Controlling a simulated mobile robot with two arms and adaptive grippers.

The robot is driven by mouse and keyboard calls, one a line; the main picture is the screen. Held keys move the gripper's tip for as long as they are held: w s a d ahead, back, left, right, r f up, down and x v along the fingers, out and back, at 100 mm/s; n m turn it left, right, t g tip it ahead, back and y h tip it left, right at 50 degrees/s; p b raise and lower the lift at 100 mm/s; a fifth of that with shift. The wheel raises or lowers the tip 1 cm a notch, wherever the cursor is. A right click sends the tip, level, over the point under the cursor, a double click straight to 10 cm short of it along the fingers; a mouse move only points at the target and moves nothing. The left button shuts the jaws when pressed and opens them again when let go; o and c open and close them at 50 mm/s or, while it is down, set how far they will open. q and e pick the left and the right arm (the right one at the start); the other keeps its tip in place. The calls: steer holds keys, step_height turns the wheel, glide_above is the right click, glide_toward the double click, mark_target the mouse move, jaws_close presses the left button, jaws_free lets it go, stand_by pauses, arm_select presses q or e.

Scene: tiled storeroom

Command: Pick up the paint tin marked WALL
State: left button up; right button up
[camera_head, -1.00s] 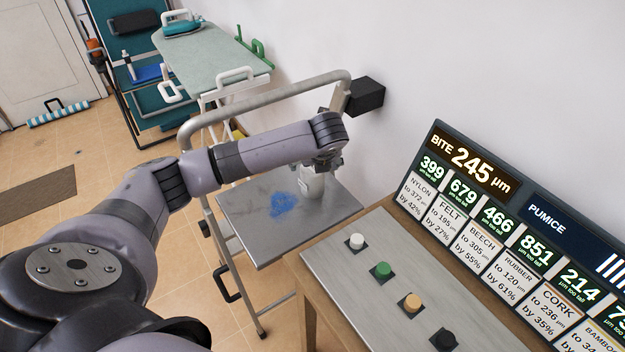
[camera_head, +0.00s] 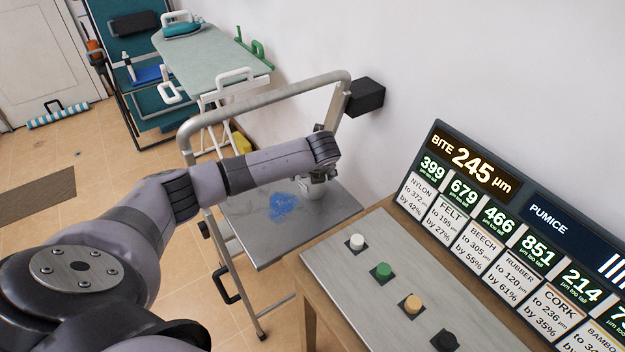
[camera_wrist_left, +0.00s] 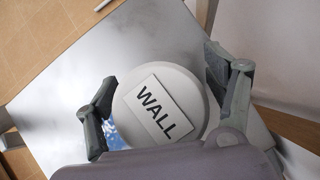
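The paint tin (camera_wrist_left: 158,108) is a pale round tin with a label reading WALL on its lid. In the head view the white tin (camera_head: 310,190) stands on the grey metal platform (camera_head: 252,244) of a trolley, partly hidden by my left gripper (camera_head: 318,172). In the left wrist view my left gripper (camera_wrist_left: 163,97) has one finger on each side of the lid. The fingers are apart, and the left one looks close to the tin's edge. I cannot tell whether either touches it. My right gripper is not in view.
A trolley handle (camera_head: 262,97) arches beside my arm, and a black box (camera_head: 366,97) sits near the wall. A blue smear (camera_head: 283,205) marks the platform. A button panel (camera_head: 395,290) and display board (camera_head: 520,235) stand at right. An ironing board (camera_head: 215,62) is behind.

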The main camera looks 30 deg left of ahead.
arm_select(q)
steer(key=c, duration=1.4)
steer(key=shift+c, duration=0.7)
steer(key=shift+r, duration=0.1)
